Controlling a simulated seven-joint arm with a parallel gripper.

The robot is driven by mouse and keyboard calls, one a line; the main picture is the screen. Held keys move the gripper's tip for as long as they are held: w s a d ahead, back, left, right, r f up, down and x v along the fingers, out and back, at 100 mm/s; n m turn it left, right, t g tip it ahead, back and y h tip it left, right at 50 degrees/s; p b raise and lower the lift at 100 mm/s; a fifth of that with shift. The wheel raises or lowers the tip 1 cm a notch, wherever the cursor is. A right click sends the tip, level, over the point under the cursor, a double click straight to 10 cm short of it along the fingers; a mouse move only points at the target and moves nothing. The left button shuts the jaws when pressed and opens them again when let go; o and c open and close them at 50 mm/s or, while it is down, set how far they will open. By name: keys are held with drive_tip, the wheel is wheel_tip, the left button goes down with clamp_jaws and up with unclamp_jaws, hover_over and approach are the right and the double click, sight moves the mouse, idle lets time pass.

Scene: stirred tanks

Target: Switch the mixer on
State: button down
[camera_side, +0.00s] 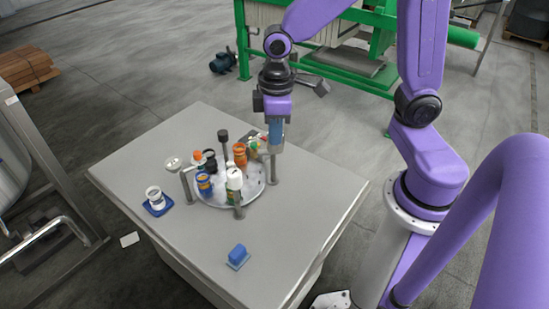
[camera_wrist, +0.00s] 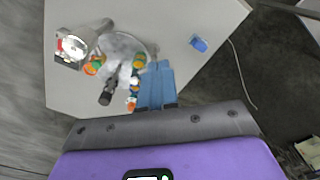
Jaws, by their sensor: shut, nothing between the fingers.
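The mixer appears to be the round light plate (camera_side: 213,197) with upright grey posts on the table, crowded with bottles and jars; it also shows in the wrist view (camera_wrist: 122,44). A small box with red and green spots (camera_side: 262,143), possibly its switch, sits at the plate's far side, partly hidden by my gripper. A box with a red spot (camera_wrist: 72,47) shows at the left in the wrist view. My gripper (camera_side: 275,143) points down with its blue fingers shut and empty, above the plate's far right side. Contact with the box cannot be told.
A blue block (camera_side: 238,255) lies near the table's front edge. A white cup stands on a blue base (camera_side: 158,206) at the left. The grey table (camera_side: 320,195) is clear at the right. A green metal frame (camera_side: 330,68) stands behind.

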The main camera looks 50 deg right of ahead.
drive_tip(key=s+d+r+n, duration=0.1)
drive_tip(key=s+n, duration=0.1)
drive_tip(key=s, duration=0.6)
drive_tip(key=s+d+r+n, duration=0.1)
drive_tip(key=s+n, duration=0.1)
drive_tip(key=s, duration=0.6)
drive_tip(key=shift+d+r, duration=0.15)
drive_tip(key=shift+r, duration=0.25)
drive_tip(key=shift+w, duration=0.15)
